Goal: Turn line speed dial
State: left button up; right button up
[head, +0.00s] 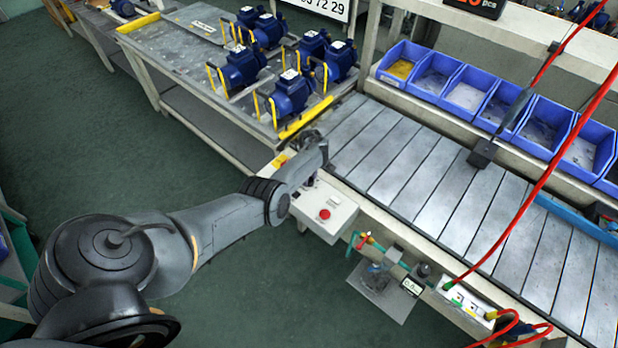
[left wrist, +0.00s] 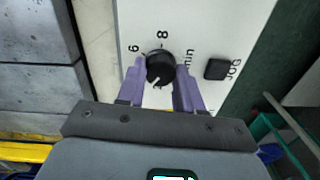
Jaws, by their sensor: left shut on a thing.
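The line speed dial (left wrist: 160,66) is a round black knob with a white mark, on a white panel marked 6, 8 and "min". My left gripper (left wrist: 160,78) is shut on it, with one purple finger on each side. The dial's white mark points toward the gripper, at the bottom of the left wrist view. In the head view my left gripper (head: 312,181) is at the control box (head: 328,206) on the conveyor's near side, and the dial is mostly hidden there. My right gripper is not in view.
A black JOG button (left wrist: 215,69) is beside the dial. Blue pumps (head: 290,92) stand on a metal table. A red hose (head: 545,175) crosses at right.

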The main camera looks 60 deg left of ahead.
pick_arm(q)
jog(key=n+b, duration=0.1)
jog(key=n, duration=0.3)
jog(key=shift+f+n, duration=0.1)
jog(key=shift+n, duration=0.3)
jog(key=shift+n+b, duration=0.3)
jog(key=shift+n, duration=0.5)
jog(key=shift+s, duration=0.1)
jog(key=o, duration=1)
jog(key=shift+o, duration=0.2)
